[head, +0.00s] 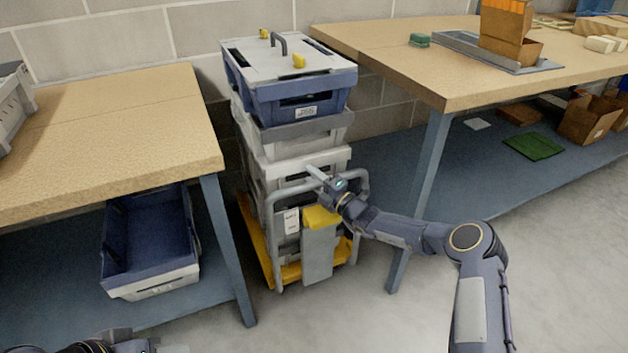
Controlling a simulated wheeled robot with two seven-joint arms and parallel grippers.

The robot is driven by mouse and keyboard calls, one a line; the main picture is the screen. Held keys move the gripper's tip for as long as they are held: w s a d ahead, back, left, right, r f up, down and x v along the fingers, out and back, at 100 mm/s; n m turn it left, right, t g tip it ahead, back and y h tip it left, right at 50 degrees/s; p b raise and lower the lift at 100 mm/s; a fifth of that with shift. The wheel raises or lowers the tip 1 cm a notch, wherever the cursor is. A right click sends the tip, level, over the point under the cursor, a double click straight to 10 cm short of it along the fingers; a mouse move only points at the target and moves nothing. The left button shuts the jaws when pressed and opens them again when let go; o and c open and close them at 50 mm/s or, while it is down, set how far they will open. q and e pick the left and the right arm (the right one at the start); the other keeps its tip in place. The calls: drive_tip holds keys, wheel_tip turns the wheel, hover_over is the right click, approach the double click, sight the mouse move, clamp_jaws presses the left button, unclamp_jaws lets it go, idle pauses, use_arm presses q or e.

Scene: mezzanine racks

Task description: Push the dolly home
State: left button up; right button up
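The dolly has a yellow base (290,272) and a grey tubular push handle (270,215). It carries a stack of grey crates (258,178), topped by a blue crate (300,98) with a pale lid. It stands in the gap between two tables, close to the block wall. My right gripper (322,180) is at the top of the push handle, seemingly touching it. Its fingers are small and overlap the handle, so I cannot tell whether they close on it. My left gripper is mostly cut off at the bottom left edge.
The left table (110,130) and its leg (228,250) stand close beside the dolly. The right table (420,75) and its leg (430,165) bound the other side. A blue bin (150,245) sits under the left table. The grey floor (540,260) at right is clear.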

drive_tip(key=shift+o, duration=0.3)
drive_tip(key=shift+s, duration=0.15)
drive_tip(key=p+v, duration=0.2)
drive_tip(key=v, duration=0.5)
drive_tip(key=shift+s+d+f, duration=0.1)
drive_tip(key=shift+s+d, duration=0.15)
